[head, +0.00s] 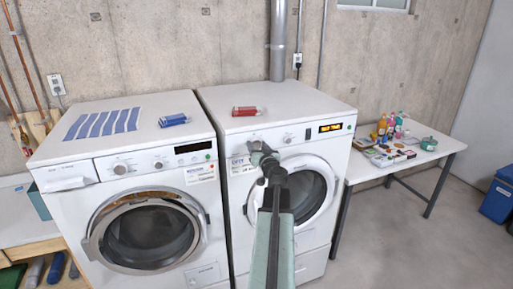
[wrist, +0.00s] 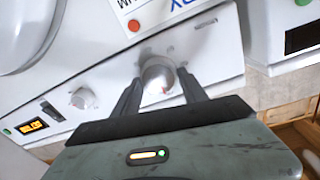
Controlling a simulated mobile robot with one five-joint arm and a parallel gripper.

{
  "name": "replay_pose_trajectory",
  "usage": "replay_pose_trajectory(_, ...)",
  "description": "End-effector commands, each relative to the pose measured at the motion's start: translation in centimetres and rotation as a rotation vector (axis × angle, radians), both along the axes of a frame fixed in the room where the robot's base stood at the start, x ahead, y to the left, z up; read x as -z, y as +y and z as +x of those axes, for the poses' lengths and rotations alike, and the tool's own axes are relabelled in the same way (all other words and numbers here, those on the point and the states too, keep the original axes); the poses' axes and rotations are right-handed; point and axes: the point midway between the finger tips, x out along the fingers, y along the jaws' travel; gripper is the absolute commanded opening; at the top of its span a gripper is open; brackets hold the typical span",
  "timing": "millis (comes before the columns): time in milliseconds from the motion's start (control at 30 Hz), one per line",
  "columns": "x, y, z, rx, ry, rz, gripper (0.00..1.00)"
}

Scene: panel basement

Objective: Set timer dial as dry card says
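The dryer (head: 225,110) is the right-hand white machine in the head view. A round pale dial (wrist: 156,78) shows between my two fingers in the wrist view. My gripper (head: 261,152) is at the left of the dryer's panel, with its fingers apart on either side of that dial. Whether they touch it is unclear. The dial's pointer cannot be read.
A second knob (wrist: 83,98) and a lit orange display (head: 330,128) are farther along the panel. The washer (head: 130,150) stands close on the left. A red item (head: 246,111) lies on the dryer. A cluttered table (head: 362,175) stands right.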

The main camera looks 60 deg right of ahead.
Motion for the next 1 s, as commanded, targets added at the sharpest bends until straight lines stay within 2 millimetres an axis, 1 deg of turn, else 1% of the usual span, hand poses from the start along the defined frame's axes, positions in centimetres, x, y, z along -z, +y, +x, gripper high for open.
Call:
replay_pose_trajectory(33,0.00,0.03,0.03,-0.001,0.000,0.000,0.19)
replay_pose_trajectory(67,0.00,0.04,0.03,-0.001,0.000,0.000,0.11)
replay_pose_trajectory(100,0.01,0.88,0.05,-0.003,0.000,0.000,0.10)
replay_pose_trajectory(133,0.00,0.54,0.09,-0.003,0.000,0.000,0.10)
replay_pose_trajectory(467,-0.10,0.12,0.21,-0.004,-0.046,0.061,0.10)
replay_pose_trajectory(667,-0.19,0.03,0.20,-0.004,-0.130,0.175,0.10)
replay_pose_trajectory(1000,-0.20,-0.08,0.16,-0.005,-0.319,0.431,0.10)
